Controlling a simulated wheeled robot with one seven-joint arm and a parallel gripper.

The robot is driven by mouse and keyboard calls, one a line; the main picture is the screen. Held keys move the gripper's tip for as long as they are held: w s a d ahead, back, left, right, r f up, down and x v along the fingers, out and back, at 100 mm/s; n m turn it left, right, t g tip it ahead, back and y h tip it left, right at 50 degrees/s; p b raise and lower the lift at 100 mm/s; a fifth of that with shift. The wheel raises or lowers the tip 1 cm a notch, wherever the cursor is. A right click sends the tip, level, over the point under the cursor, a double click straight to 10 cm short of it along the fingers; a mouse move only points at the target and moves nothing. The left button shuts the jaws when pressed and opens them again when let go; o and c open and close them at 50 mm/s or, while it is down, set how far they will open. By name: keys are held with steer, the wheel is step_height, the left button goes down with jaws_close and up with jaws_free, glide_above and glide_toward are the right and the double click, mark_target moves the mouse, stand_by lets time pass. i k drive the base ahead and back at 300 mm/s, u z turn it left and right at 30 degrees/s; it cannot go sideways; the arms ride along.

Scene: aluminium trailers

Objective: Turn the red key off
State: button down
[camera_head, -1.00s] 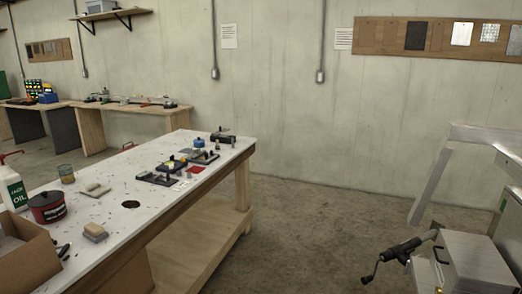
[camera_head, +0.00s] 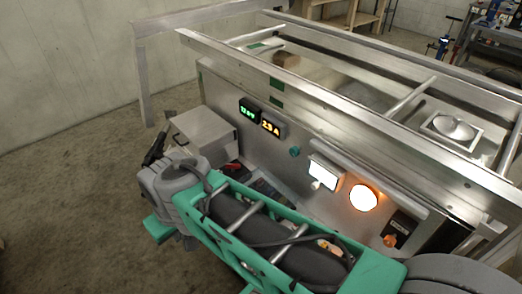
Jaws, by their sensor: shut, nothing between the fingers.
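The aluminium trailer's side panel (camera_head: 222,105) faces me, partly hidden behind my green and grey arm. A small orange-red knob (camera_head: 390,241) sits on a black plate at the panel's lower right. A small red part (camera_head: 233,167) on a dark fitting shows just above my arm, nearer the panel's left end. I cannot tell from this view which of these is the red key, or how it is turned.
The panel carries a green-lit display (camera_head: 249,109), an amber-lit display (camera_head: 271,127), a white lit lamp (camera_head: 323,173) and a round glowing lamp (camera_head: 363,197). A metal box (camera_head: 203,131) juts out at its left end. Metal rails (camera_head: 300,80) run along the top. Concrete floor at left is clear.

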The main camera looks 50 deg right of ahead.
mark_target(233, 165)
steer(key=z, duration=0.8)
steer(key=k, duration=0.25)
steer(key=z, duration=1.1)
steer(key=k, duration=1.3)
steer(key=u, duration=0.05)
steer(key=i, duration=0.65)
steer(key=u, duration=0.8)
steer(key=i, duration=1.05)
steer(key=z, duration=0.25)
